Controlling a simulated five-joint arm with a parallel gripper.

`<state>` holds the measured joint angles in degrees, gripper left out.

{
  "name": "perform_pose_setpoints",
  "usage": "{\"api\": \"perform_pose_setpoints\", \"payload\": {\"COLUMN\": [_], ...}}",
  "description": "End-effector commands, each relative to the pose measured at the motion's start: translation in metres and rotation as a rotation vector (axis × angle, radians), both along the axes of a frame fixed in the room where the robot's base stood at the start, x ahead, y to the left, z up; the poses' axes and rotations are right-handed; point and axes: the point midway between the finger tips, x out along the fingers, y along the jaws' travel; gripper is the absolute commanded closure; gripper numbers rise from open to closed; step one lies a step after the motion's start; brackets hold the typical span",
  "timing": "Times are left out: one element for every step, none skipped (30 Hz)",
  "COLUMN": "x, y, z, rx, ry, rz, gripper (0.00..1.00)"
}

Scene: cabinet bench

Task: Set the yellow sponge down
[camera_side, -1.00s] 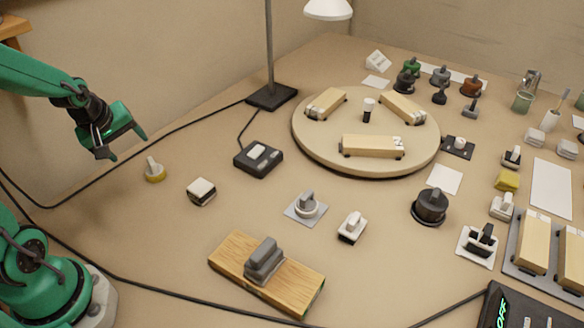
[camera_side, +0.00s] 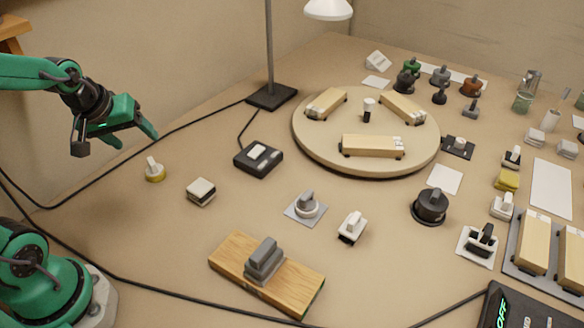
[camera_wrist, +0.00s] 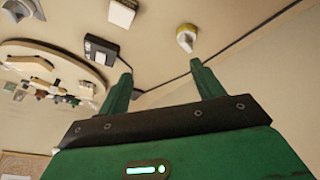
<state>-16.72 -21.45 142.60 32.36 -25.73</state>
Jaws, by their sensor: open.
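The yellow sponge (camera_side: 507,180) appears to be the small yellow block lying on the bench at the right, beside a white sheet. My gripper (camera_side: 118,142) is far from it, raised over the left side of the bench. It is open with nothing between its fingers. In the wrist view my gripper (camera_wrist: 160,70) also shows its two green fingers spread apart. I cannot make out the sponge in the wrist view.
A yellow-based piece with a white handle (camera_side: 155,170) stands near my gripper. A round turntable (camera_side: 310,150) carries wooden blocks. A wooden board (camera_side: 225,262) lies at the front. Cables cross the left side. Many small items crowd the right.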

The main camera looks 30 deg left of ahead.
Motion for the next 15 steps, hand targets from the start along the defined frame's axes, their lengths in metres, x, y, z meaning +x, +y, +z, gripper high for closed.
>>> {"api": "perform_pose_setpoints", "payload": {"x": [-0.004,-0.007,-0.011,-0.015,-0.019,-0.024,-0.028,-0.032,-0.037,-0.041,-0.045,-0.049,-0.052,-0.054,-0.057], "y": [-0.013,-0.019,-0.028,-0.034,-0.041,-0.048,-0.054,-0.059,-0.064,-0.068,-0.072,-0.076,-0.078,-0.080,-0.083], "z": [0.011,0.016,0.022,0.027,0.031,0.037,0.040,0.044,0.048,0.051,0.053,0.056,0.058,0.059,0.061], "rx": [0.023,0.037,0.055,0.070,0.083,0.102,0.115,0.127,0.143,0.154,0.164,0.176,0.184,0.191,0.198], "ry": [-0.006,-0.005,-0.003,-0.002,-0.001,-0.001,0.000,0.000,-0.001,0.000,0.000,0.000,0.000,0.000,0.000], "rz": [-0.079,-0.126,-0.189,-0.235,-0.281,-0.341,-0.384,-0.425,-0.476,-0.511,-0.543,-0.582,-0.605,-0.627,-0.651], "gripper": [0.33,0.33,0.33,0.33,0.33,0.33,0.33,0.33,0.33,0.33,0.33,0.33,0.33,0.33,0.33]}}
